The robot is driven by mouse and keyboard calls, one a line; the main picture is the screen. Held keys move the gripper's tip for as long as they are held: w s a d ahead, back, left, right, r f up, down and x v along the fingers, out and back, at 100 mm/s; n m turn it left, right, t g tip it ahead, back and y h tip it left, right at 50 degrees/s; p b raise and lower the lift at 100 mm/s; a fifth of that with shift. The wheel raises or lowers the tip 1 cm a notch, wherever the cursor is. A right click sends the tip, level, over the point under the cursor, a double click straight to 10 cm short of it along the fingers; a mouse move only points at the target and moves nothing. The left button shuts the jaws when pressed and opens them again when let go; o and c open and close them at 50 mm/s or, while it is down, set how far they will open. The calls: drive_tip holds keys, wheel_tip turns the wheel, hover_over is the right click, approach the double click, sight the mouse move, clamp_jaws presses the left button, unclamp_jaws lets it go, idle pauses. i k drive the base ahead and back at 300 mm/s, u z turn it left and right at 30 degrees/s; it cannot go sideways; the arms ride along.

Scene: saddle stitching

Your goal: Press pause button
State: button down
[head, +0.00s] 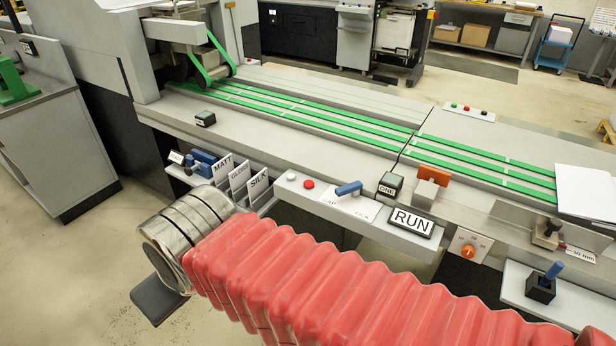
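No button that I can read as "pause" is in view. On the front ledge of the machine sit a white button (291,176) and a red button (308,184), both unlabelled. A black-framed sign reading RUN (411,222) stands to their right. Another small panel (467,111) at the far edge carries several small buttons, red, green and pale. My arm, in a red bellows sleeve, crosses the foreground.
Cards reading MATT (222,176) and SILK (258,184) stand left of the white button. A blue-handled lever (349,188) and a dark labelled block (390,184) stand right of the red button. An orange block (433,174) and an orange knob (468,251) are farther right. Open floor lies left.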

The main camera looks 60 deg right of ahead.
sight(307, 184)
drive_tip(key=z, duration=0.55)
drive_tip(key=i, duration=0.9)
drive_tip(key=z, duration=0.6)
